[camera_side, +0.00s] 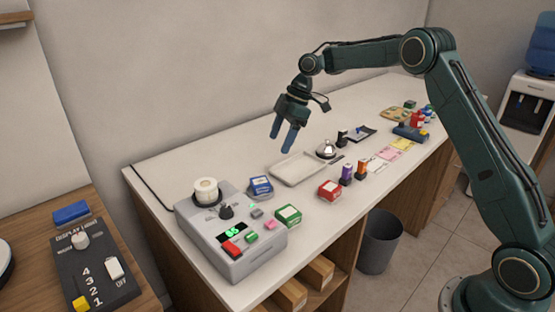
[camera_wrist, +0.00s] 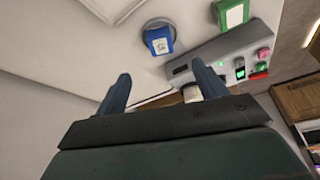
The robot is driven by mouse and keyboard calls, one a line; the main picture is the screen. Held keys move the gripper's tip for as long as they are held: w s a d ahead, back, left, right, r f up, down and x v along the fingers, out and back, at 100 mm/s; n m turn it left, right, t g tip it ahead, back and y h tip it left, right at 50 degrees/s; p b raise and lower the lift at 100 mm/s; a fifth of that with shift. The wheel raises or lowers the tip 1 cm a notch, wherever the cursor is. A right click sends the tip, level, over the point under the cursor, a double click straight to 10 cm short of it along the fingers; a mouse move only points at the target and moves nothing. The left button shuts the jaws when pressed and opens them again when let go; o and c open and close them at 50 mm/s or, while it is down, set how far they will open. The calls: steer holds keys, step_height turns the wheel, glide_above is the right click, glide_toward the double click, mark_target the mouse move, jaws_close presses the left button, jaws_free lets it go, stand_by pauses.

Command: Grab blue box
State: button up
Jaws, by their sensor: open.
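In the wrist view the blue box (camera_wrist: 159,40) shows at the top middle, on a round grey base. My gripper (camera_side: 282,143) hangs in the air above the counter, higher than the blue box and to its right in the side view. Its two blue fingers are apart with nothing between them. In the wrist view the gripper (camera_wrist: 163,88) points toward the device, with the blue box beyond the fingertips.
A grey device (camera_side: 232,238) with buttons and a green display stands beside the box. A green box (camera_side: 288,215), a red box (camera_side: 330,190), a white tray (camera_side: 298,168) and a bell (camera_side: 326,149) are nearby. Several bottles and stamps stand farther right. The wall runs behind.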

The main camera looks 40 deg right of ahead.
glide_above(263, 180)
steer(key=s+d, duration=0.1)
steer(key=d, duration=0.1)
steer(key=shift+f, duration=4.05)
steer(key=shift+x, duration=2.55)
steer(key=c, duration=1.2)
steer(key=shift+o, duration=0.2)
